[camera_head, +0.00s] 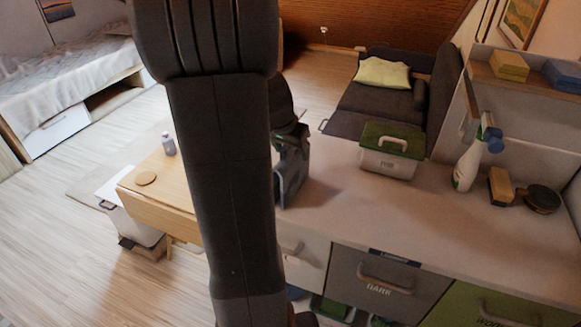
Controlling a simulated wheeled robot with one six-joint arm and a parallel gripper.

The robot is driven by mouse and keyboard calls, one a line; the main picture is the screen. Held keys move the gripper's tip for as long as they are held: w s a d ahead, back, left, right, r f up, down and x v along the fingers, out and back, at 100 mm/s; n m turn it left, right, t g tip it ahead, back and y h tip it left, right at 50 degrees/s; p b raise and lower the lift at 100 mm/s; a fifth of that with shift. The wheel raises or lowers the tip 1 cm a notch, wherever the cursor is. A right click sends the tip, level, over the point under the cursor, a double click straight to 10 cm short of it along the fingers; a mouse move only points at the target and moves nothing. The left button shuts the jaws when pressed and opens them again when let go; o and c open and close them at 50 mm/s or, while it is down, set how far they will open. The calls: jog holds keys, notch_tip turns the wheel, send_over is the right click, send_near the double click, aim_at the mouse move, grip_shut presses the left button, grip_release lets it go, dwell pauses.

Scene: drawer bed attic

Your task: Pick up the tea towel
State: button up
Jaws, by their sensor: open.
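I cannot make out a tea towel for certain. A yellow folded-looking block (509,66) and a blue one (563,76) lie on the raised shelf at the right; I cannot tell whether they are cloth. My gripper (287,190) is open and points down at the left end of the pale counter (350,205). My dark arm hides part of it and much of the middle of the view. I see nothing held in the visible part of the gripper, and I cannot tell whether it touches the counter.
On the counter stand a white box with a green lid (388,162), a spray bottle (467,165), a brush (501,186) and a dark round tin (541,199). Drawers marked DARK (350,272) and green (500,307) are below. A wooden table (160,195) stands left. Its floor side is open.

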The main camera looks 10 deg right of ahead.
jog(key=shift+x, duration=0.75)
jog(key=shift+c, duration=0.4)
jog(key=shift+r, duration=0.1)
jog(key=c, duration=1.3)
